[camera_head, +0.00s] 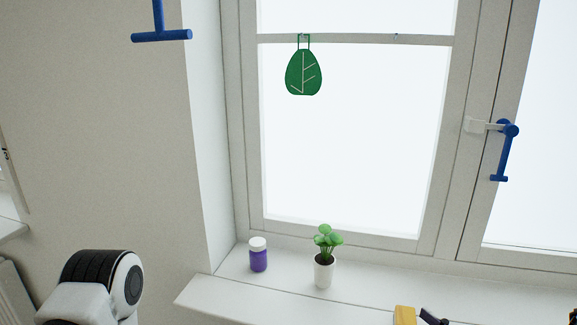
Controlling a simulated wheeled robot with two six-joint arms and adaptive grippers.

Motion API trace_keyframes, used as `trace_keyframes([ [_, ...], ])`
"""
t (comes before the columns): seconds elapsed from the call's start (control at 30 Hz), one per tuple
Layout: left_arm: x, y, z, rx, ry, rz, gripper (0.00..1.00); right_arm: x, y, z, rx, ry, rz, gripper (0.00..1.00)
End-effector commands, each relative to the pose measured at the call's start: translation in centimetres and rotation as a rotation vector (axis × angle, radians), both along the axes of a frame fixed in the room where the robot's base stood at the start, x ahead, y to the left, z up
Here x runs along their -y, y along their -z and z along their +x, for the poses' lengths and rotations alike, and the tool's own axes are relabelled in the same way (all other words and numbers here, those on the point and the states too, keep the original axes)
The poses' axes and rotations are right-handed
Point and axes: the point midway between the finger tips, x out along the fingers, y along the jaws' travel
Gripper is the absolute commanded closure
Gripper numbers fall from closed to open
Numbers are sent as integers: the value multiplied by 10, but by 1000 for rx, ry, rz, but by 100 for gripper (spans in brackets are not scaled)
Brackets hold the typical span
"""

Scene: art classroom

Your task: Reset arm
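A white and black rounded joint (105,285) of my own arm shows at the lower left of the head view. Its gripper lies outside the frame. I see no fingertips of my left or right gripper, so I cannot see whether either is open or holds anything. The task names no object.
On the white windowsill (215,300) stand a purple jar with a white lid (258,256) and a potted plant (325,272). A yellow block (404,315) and a dark item (432,318) are cut off below. A green leaf ornament (303,72) hangs on the window. A blue handle (505,150) is right.

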Motion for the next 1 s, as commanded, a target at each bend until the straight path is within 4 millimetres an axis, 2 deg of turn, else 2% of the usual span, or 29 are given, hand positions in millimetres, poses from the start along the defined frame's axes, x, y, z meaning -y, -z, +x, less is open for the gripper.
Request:
trace_keyframes([
  [0.03,0,2,1,2,-1,0,5,-6,17,-5,-33,-19,-12,19],
  [0.27,0,5,1,3,-1,0,5,-35,78,-27,-179,-89,-88,19],
  [0.47,0,8,1,3,-1,0,5,-49,153,-59,-424,-102,-193,19],
  [0.57,0,9,1,2,0,0,5,-50,200,-87,-609,-91,-260,19],
  [0.67,0,12,1,2,-1,0,5,-42,256,-135,-883,-36,-348,19],
  [0.7,0,12,1,2,-1,0,5,-34,275,-158,-1009,11,-383,19],
  [0.73,0,12,1,2,-1,0,5,-27,287,-175,-1102,54,-405,19],
  [0.8,0,12,1,2,-1,0,5,-7,300,-208,-1304,198,-427,19],
  [0.87,0,12,1,2,-1,0,5,9,302,-228,-1434,328,-403,19],
  [1.0,0,12,1,2,-1,0,5,9,302,-228,-1434,328,-403,19],
])
